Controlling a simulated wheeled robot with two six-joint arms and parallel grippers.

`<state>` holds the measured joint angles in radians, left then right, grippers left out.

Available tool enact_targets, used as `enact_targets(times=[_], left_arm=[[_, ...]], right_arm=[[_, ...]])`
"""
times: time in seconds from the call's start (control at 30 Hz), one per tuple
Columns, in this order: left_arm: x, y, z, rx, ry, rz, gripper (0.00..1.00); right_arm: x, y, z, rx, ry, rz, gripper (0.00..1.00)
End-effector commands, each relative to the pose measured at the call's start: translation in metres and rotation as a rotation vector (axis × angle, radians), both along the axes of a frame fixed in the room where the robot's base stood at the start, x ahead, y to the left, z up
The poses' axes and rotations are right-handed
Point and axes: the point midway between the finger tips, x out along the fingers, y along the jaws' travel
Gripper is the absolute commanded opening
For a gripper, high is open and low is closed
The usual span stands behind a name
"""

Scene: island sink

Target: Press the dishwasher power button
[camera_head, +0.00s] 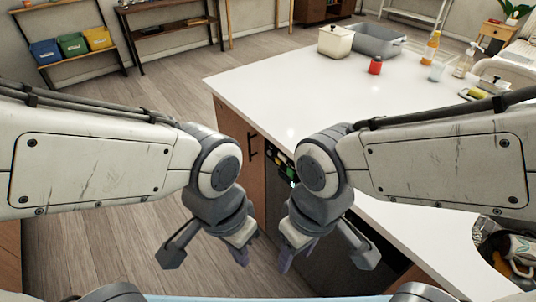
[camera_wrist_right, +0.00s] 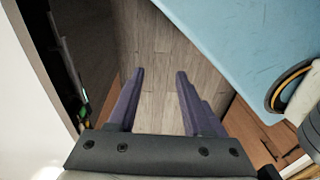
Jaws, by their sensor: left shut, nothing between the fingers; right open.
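The dishwasher (camera_head: 386,262) is a dark front set under the white island top, partly hidden behind my right arm. Small green, yellow and white marks (camera_head: 283,166) show in a dark strip under the counter edge; I cannot make out which part is the power button. In the right wrist view the dark front (camera_wrist_right: 80,40) is at the left, with green bits near its lower end. My left gripper (camera_head: 243,256) is shut and empty, pointing down in front of the island. My right gripper (camera_head: 286,262) is open and empty beside it; its two fingers (camera_wrist_right: 160,73) show apart over the floor.
The white island top (camera_head: 300,110) overhangs the fronts. A sink with dishes is at the lower right. The wooden floor at left is clear.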

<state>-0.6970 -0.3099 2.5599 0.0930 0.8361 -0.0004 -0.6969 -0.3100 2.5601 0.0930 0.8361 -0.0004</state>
Motion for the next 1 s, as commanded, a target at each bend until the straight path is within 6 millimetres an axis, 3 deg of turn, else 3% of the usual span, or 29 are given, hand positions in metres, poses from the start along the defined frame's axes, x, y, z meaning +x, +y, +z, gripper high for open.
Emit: enact_targets(times=[0.03, 0.1, 0.13, 1.0], left_arm=[[0.0000, 0.0000, 0.0000, 0.000, 0.000, 0.000, 0.00], [0.0000, 0.0000, 0.0000, 0.000, 0.000, 0.000, 0.00], [0.0000, 0.0000, 0.0000, 0.000, 0.000, 0.000, 0.00], [0.0000, 0.0000, 0.0000, 0.000, 0.000, 0.000, 0.00]], right_arm=[[0.0000, 0.0000, 0.0000, 0.000, 0.000, 0.000, 0.35], [0.0000, 0.0000, 0.0000, 0.000, 0.000, 0.000, 0.08], [0.0000, 0.0000, 0.0000, 0.000, 0.000, 0.000, 0.00], [0.0000, 0.0000, 0.0000, 0.000, 0.000, 0.000, 0.00]])
